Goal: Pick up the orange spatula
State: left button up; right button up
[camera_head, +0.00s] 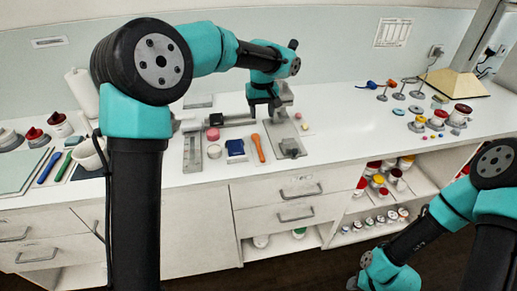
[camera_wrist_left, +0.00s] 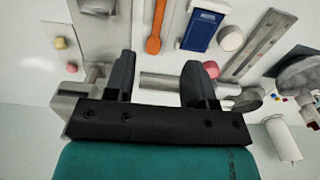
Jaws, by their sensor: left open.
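The orange spatula (camera_head: 258,147) lies on the white counter, between a blue block and a grey metal plate. It also shows at the top middle of the left wrist view (camera_wrist_left: 155,35), where its handle end is cut off by the frame edge. My left gripper (camera_head: 262,103) is above the back of the counter, behind the spatula in the head view. In the left wrist view its two dark fingers (camera_wrist_left: 158,70) are wide apart with nothing held between them. The spatula is apart from the fingers. My right arm is at the lower right, and its gripper cannot be made out.
The blue block (camera_head: 235,149) stands close left of the spatula. The metal plate (camera_head: 288,140) with a clamp lies close right. A pink piece (camera_head: 213,134) and a slotted grey plate (camera_head: 193,152) are further left. Bare counter (camera_head: 345,138) lies to the right.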

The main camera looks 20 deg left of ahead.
pick_arm(q)
send_over(261, 152)
notch_tip(261, 152, down, 12)
jog(key=shift+f, duration=0.15)
dwell(0.3)
jog(key=shift+f, duration=2.55)
jog(key=shift+a, duration=0.1)
grip_shut()
